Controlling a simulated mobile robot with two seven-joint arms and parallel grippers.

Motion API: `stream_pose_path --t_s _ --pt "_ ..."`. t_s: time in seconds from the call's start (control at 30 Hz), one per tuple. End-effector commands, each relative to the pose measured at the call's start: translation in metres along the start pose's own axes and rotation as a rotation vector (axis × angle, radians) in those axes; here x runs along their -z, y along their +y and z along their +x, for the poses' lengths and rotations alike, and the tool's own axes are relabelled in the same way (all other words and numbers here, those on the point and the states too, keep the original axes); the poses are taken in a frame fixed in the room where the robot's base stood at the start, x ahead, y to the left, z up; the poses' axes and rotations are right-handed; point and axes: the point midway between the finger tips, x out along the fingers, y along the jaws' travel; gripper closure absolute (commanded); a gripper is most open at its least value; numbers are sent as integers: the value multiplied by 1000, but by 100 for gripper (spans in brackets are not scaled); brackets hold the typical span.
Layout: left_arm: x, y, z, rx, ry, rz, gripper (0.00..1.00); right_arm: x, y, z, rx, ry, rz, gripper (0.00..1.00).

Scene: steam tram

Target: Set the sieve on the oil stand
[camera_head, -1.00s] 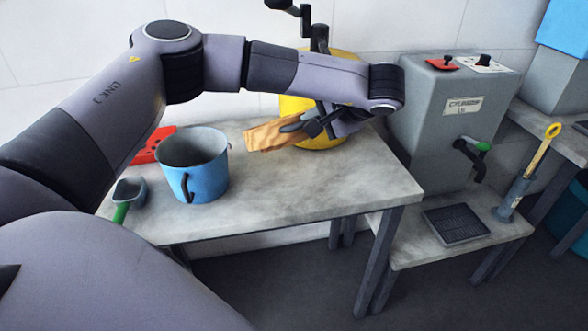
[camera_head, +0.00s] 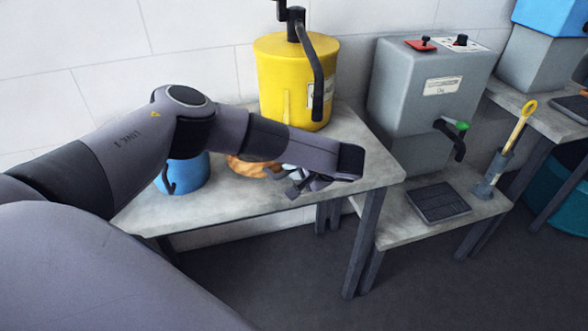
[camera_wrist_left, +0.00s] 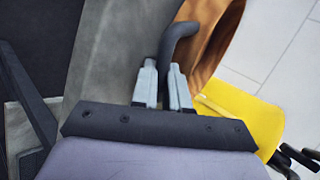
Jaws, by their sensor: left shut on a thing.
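My left gripper (camera_head: 300,183) is shut on the dark handle (camera_wrist_left: 175,55) of a copper-brown round vessel, which I take to be the sieve (camera_head: 243,166). In the left wrist view the handle is between the fingertips and the sieve's brown wall (camera_wrist_left: 210,45) rises beyond. In the head view my arm hides part of it; it is near the front of the table, and I cannot tell if it touches the top. A low stand (camera_head: 396,228), seemingly the oil stand, is to the right, under a grey tank with a green-knobbed tap. My right gripper is not in view.
A blue pot (camera_head: 187,176) stands behind my arm. A yellow drum (camera_head: 283,85) with a black crank is at the back of the table (camera_head: 345,150). The grey tank (camera_head: 420,95), a black grate (camera_head: 438,203) and a yellow-handled tool (camera_head: 517,125) occupy the low stand.

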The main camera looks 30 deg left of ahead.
Motion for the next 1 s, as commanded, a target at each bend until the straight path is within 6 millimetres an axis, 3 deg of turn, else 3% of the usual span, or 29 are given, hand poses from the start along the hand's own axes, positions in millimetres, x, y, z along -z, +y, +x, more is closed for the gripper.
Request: stream_pose_path --t_s 0.17,0.2,0.27,0.67,1.0 --pt "0 1 0 -2 1 0 100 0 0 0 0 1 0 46" --pt "0 2 1 -4 1 1 76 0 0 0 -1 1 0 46" --pt "0 2 1 -4 1 1 57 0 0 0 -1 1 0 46" --pt "1 0 -7 -3 4 0 56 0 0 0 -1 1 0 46" --pt "2 0 -74 -2 8 1 56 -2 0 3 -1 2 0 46"
